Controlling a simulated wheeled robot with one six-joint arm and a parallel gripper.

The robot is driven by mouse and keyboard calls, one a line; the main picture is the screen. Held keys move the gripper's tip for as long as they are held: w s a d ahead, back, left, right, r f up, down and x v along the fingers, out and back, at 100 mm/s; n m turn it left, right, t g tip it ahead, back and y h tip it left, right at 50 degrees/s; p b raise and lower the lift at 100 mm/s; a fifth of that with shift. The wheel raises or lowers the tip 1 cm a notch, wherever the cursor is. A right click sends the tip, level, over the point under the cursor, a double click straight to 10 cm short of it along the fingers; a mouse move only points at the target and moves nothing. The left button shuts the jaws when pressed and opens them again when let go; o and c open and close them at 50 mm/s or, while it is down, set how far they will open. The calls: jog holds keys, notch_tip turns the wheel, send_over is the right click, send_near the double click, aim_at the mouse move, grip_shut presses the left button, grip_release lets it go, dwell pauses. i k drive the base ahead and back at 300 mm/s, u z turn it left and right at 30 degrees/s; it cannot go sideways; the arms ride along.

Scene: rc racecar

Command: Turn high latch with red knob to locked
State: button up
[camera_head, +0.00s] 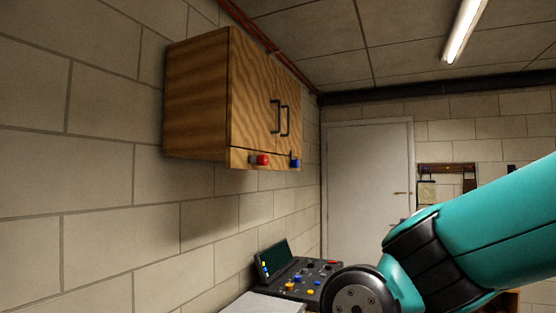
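A wooden wall cabinet (200,98) hangs high on the block wall at the left of the view. Its two front doors look closed and carry dark handles (279,117). A red knob (261,160) sits on the strip below the doors, on the nearer side. A blue knob (295,163) sits farther along the same strip, with a small dark piece beside it. The red knob's latch is too small to tell its position. My teal arm enters from the lower right, below and right of the cabinet. My gripper is outside the view.
A control panel (312,276) with a small screen (273,259) and coloured buttons stands below the cabinet. A light surface (262,304) lies in front of it. A closed door (367,180) is at the back. The space under the cabinet looks clear above the panel.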

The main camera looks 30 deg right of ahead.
aim_at(262, 160)
jog(key=z, duration=0.5)
jog(key=i, duration=0.45)
jog(key=z, duration=0.3)
